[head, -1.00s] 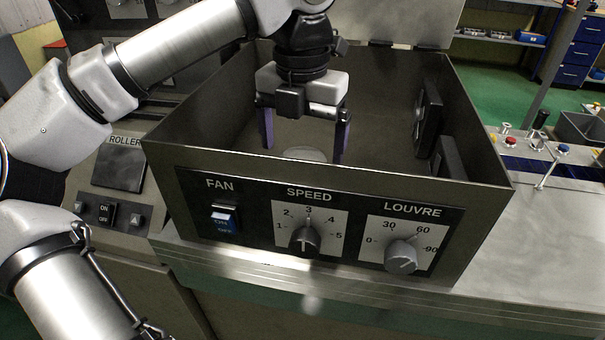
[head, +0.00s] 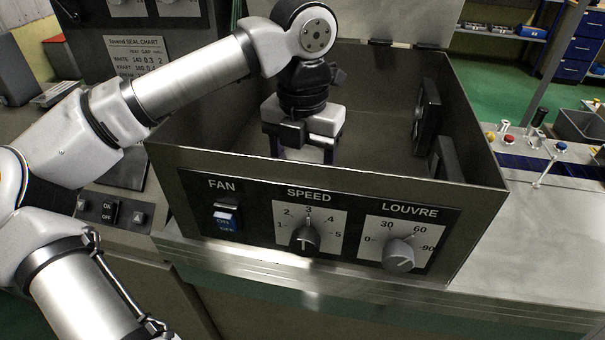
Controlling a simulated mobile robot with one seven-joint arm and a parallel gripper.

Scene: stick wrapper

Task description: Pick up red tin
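My gripper (head: 302,153) is down inside the open-topped metal box (head: 385,165), near its front wall. Its purple fingers stand apart on either side of a pale surface, possibly the top of a round thing. The front wall hides the fingertips and most of what is between them, so I cannot tell whether they grip anything. No red tin side shows; if the tin is there, the wall hides it.
The box walls stand close around my gripper. Its front panel carries a fan switch (head: 227,218), a speed knob (head: 305,240) and a louvre knob (head: 399,255). Dark fittings (head: 428,118) sit on the right inner wall. The metal counter (head: 535,225) at right is mostly clear.

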